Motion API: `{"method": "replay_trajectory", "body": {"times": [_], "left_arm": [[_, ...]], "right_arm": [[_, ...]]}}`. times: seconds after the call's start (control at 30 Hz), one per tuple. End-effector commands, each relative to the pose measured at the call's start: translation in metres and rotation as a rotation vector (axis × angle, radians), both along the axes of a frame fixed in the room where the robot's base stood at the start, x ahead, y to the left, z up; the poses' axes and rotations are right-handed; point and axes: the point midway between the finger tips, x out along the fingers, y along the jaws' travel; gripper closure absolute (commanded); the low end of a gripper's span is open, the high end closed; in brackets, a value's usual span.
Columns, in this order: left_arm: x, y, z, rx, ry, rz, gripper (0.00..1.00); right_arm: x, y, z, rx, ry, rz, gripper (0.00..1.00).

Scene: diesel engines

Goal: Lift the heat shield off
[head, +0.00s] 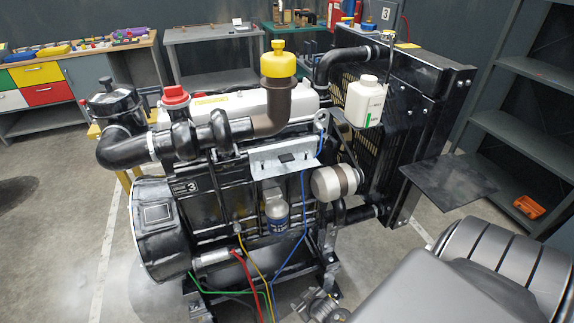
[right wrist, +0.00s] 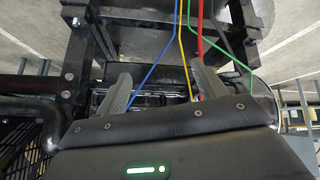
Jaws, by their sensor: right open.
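The heat shield (head: 285,157) is a pale silver plate with a small dark block on its face. It sits on the near side of the engine (head: 215,190), below the exhaust pipe and the dark stack with the yellow cap. Nothing of mine touches it in the head view. My right gripper (right wrist: 160,78) shows in the right wrist view with its two fingers apart and nothing between them that I can see held. The shield is not recognisable in that view. My left gripper is not in view.
Blue, yellow, red and green wires (head: 262,280) hang below the shield; they also pass close to the right fingers in the wrist view (right wrist: 182,40). A white bottle (head: 365,102) stands by the radiator (head: 410,115). A dark plate (head: 450,180) juts out at right.

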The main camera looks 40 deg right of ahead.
Motion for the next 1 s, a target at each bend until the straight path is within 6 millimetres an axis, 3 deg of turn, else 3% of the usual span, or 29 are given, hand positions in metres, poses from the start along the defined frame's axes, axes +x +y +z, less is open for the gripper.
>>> {"method": "replay_trajectory", "body": {"times": [0.03,0.1,0.2,0.3,0.43,0.5,0.63,0.83,1.0], "left_arm": [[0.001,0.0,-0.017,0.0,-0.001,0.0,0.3],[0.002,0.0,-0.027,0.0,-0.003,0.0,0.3],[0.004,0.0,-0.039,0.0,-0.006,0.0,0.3],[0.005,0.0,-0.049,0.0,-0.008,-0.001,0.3],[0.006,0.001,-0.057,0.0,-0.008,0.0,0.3],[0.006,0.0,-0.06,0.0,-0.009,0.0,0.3],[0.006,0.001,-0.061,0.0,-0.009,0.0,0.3],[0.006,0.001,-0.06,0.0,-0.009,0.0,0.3],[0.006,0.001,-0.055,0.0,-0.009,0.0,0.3]], "right_arm": [[0.047,-0.015,0.037,-0.011,-0.125,-0.034,0.3],[0.095,-0.036,0.103,-0.024,-0.281,-0.08,0.3],[0.135,-0.059,0.199,-0.032,-0.484,-0.137,0.3],[0.149,-0.074,0.285,-0.034,-0.658,-0.177,0.3],[0.145,-0.084,0.366,-0.03,-0.819,-0.209,0.3],[0.14,-0.087,0.394,-0.028,-0.879,-0.22,0.3],[0.134,-0.089,0.421,-0.024,-0.933,-0.228,0.3],[0.137,-0.09,0.427,-0.023,-0.943,-0.229,0.3],[0.162,-0.099,0.429,-0.026,-0.943,-0.229,0.3]]}}
